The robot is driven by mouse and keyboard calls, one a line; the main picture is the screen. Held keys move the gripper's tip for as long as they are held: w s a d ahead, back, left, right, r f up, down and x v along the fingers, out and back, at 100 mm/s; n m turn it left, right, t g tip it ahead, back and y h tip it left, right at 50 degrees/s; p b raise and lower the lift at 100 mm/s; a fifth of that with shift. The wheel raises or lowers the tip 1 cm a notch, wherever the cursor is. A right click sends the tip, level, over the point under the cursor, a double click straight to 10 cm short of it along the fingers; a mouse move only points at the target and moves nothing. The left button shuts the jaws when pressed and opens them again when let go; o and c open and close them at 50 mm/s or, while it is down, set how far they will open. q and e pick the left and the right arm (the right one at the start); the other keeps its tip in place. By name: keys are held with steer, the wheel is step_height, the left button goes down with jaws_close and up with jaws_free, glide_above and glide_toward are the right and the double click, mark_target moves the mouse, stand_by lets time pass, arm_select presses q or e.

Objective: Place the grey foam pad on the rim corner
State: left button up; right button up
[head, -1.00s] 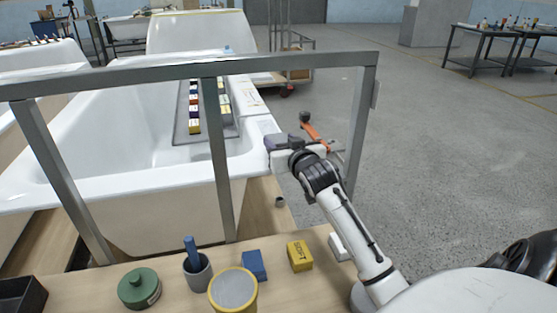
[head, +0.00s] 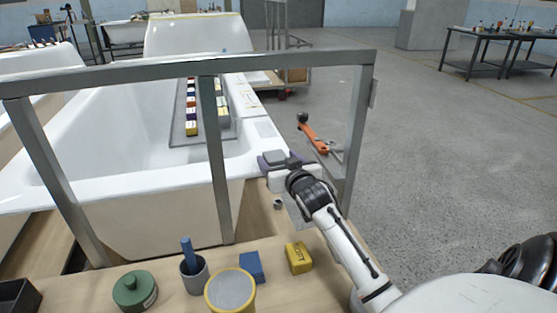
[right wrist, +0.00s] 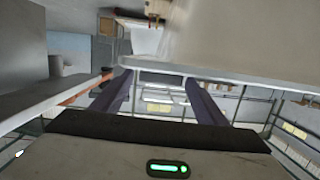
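My left gripper is not in view.
A grey metal frame (head: 213,150) stands in front of the tub. The bench holds a green tin (head: 134,291), grey cup (head: 195,276), yellow-rimmed pot (head: 230,292), blue block (head: 251,267) and yellow block (head: 299,258).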

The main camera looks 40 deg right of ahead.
steer(key=shift+r, duration=0.2)
steer(key=p+v, duration=0.1)
steer(key=v, duration=1.1)
